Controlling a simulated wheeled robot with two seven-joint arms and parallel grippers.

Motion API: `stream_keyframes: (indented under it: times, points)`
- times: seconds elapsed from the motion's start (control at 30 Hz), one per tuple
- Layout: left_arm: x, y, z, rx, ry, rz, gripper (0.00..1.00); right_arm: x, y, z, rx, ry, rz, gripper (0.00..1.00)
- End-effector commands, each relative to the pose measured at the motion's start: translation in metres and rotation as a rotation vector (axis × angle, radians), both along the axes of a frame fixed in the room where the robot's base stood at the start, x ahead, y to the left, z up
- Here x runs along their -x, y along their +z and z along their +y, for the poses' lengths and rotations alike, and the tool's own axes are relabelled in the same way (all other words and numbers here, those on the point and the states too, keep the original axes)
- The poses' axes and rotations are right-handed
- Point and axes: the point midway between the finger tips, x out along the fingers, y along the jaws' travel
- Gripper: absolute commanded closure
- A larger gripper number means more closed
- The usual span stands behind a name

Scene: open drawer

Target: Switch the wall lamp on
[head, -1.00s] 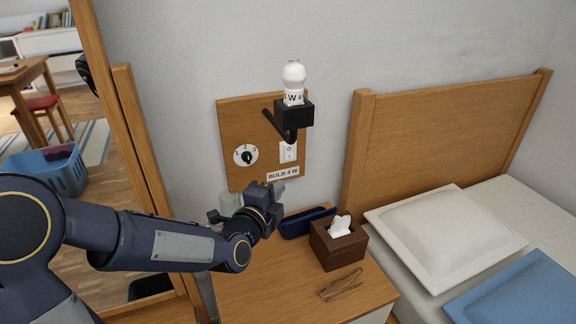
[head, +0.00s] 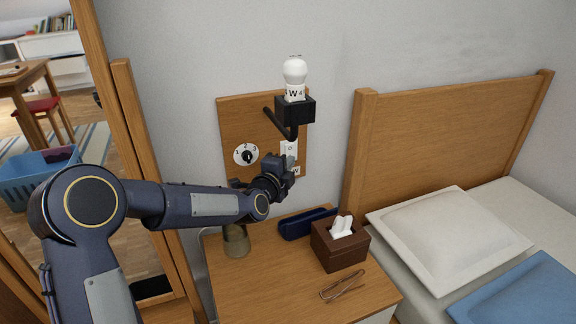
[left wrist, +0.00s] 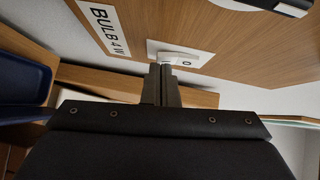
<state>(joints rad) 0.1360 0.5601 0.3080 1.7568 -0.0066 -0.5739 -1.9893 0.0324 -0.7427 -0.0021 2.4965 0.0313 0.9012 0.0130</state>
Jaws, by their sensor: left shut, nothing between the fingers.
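The wall lamp (head: 295,78) is a white bulb on a black holder, fixed to a wooden board (head: 235,118) on the wall. The bulb looks unlit. A white rocker switch (head: 290,147) marked O at its upper end sits below the lamp; its lower part is hidden by my gripper. My left gripper (head: 289,160) is shut and empty, with its tips at the switch. In the left wrist view the fingertips (left wrist: 165,72) overlap the switch plate (left wrist: 190,58); I cannot tell whether they touch. My right gripper is not in view.
A dial (head: 246,155) numbered 1 to 3 is left of the switch. A label (left wrist: 102,27) reads BULB 4 W. Below, the nightstand (head: 270,285) holds a tissue box (head: 340,247), a dark blue case (head: 307,223), glasses (head: 343,286) and a cup (head: 236,241).

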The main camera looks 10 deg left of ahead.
Motion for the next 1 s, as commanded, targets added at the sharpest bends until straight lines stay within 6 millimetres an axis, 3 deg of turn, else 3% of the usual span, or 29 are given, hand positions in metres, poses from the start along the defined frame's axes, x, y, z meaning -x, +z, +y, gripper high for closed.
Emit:
stream_keyframes:
  times: [0.27,0.4,0.67,1.0]
  points:
    - [0.000,-0.001,0.000,-0.002,0.000,-0.004,1.00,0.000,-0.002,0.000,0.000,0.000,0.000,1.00]
    - [-0.004,-0.009,0.002,-0.029,0.000,-0.044,1.00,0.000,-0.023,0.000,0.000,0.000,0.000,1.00]
    - [-0.002,-0.001,0.004,-0.029,0.001,-0.042,1.00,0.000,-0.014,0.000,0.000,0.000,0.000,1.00]
    - [0.047,0.002,0.013,-0.030,0.000,-0.043,1.00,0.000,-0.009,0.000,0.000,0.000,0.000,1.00]
